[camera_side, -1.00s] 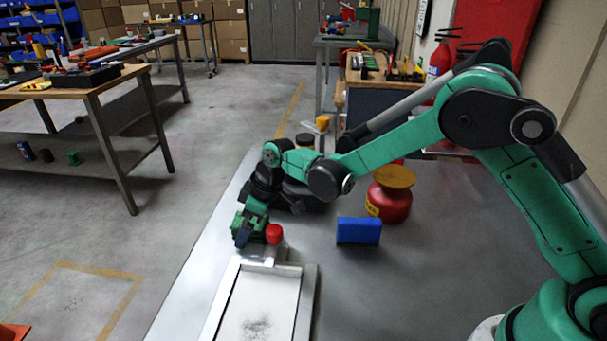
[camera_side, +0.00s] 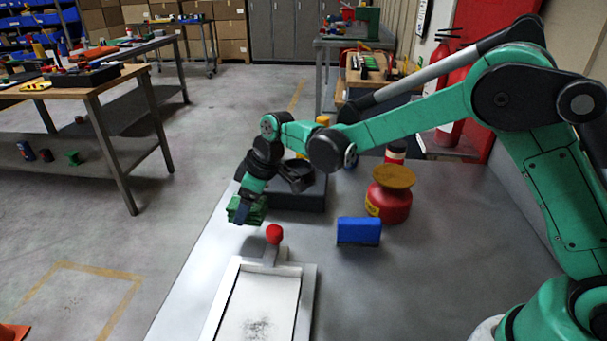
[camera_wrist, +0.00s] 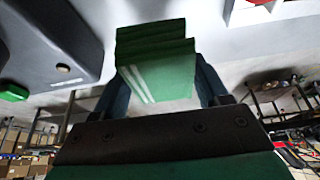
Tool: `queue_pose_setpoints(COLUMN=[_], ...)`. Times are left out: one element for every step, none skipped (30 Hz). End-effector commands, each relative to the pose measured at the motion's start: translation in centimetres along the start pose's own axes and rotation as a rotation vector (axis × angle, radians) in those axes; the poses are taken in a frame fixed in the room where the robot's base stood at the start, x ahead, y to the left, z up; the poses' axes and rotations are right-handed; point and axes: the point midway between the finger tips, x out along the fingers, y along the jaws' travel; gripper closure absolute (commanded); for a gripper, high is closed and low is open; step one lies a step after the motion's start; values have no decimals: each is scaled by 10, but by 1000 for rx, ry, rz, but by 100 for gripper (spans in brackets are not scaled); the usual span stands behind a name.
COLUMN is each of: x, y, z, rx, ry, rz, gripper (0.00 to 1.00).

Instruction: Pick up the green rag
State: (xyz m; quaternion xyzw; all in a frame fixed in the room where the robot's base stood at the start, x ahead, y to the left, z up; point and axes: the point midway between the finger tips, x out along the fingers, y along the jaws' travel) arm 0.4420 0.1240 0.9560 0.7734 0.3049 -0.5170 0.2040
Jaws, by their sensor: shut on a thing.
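The green rag (camera_side: 258,213) is a folded, layered bundle, held at my gripper (camera_side: 245,213) in the side view. In the wrist view the rag (camera_wrist: 158,68), with pale stripes, sits between the two dark fingers of my gripper (camera_wrist: 163,85). The gripper is shut on it. In the side view the rag is at the left edge of the grey worktop, behind the red knob. The fingers partly hide it there, and its exact height above the top is hard to tell.
A white-framed tray (camera_side: 231,284) with a red knob (camera_side: 274,234) lies in front. A blue block (camera_side: 358,231) and a red can with a tan lid (camera_side: 388,203) stand right. A dark box (camera_side: 299,197) is just behind the gripper. Bare worktop lies right of the tray.

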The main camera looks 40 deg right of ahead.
Motion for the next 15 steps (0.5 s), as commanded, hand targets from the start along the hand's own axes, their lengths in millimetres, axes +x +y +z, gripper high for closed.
queue_pose_setpoints(x=[-16,-25,-38,-47,-55,-66,-74,-81,-91,-98,-103,-110,-116,-120,-126], y=[0,0,0,-1,0,0,0,0,0,0,0,0,0,0,0], z=[-6,-10,-15,-18,-22,-27,-30,-33,-37,-39,-42,-45,-47,-49,-52], rx=[0,0,0,0,0,0,0,0,0,0,0,0,0,0,0], ry=[0,0,0,0,0,0,0,0,0,0,0,0,0,0,0], rz=[0,0,0,0,0,0,0,0,0,0,0,0,0,0,0], gripper=[83,83,83,83,83,83,83,83,83,83,83,83,83,83,83])
